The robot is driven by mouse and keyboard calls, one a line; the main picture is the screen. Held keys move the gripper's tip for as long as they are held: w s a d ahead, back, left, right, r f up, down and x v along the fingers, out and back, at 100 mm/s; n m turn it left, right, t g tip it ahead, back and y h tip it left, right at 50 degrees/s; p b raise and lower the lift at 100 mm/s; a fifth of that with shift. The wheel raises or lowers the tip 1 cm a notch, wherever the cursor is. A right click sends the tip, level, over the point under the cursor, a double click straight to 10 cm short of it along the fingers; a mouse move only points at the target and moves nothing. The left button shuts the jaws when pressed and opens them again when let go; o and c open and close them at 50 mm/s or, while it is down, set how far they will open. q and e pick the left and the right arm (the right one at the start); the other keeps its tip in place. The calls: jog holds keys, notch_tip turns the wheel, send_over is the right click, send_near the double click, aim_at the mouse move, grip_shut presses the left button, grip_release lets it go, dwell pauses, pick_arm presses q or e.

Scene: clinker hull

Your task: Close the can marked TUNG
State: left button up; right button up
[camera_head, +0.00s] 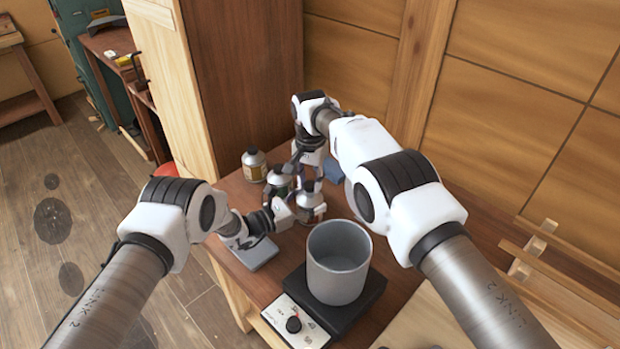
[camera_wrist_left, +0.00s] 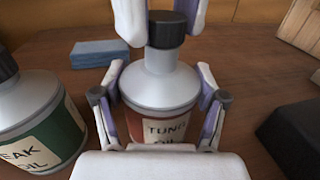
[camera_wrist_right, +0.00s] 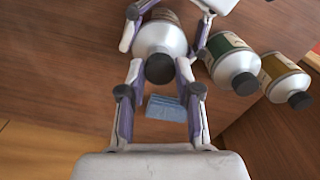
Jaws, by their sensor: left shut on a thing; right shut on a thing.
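The can marked TUNG (camera_wrist_left: 160,92) is a grey can with a reddish label, standing upright on the bench; it also shows in the head view (camera_head: 311,199). My left gripper (camera_head: 287,213) is shut around its body from the side. A black cap (camera_wrist_left: 166,29) sits at the top of the can's neck. My right gripper (camera_head: 308,172) comes from above and is shut on this cap, which also shows between its fingers in the right wrist view (camera_wrist_right: 160,68). How tightly the cap is seated is not visible.
A green-labelled can (camera_wrist_left: 38,125) stands close beside the TUNG can, and a yellow-labelled can (camera_head: 254,167) beyond it. A blue block (camera_wrist_left: 101,53) lies behind. A grey pot (camera_head: 338,275) stands on a black hotplate (camera_head: 365,305) nearer me. A grey pad (camera_head: 258,256) lies near the bench's left edge.

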jog(key=shift+f, duration=0.55)
jog(key=m, duration=2.2)
jog(key=shift+m, duration=0.4)
jog(key=o, duration=0.7)
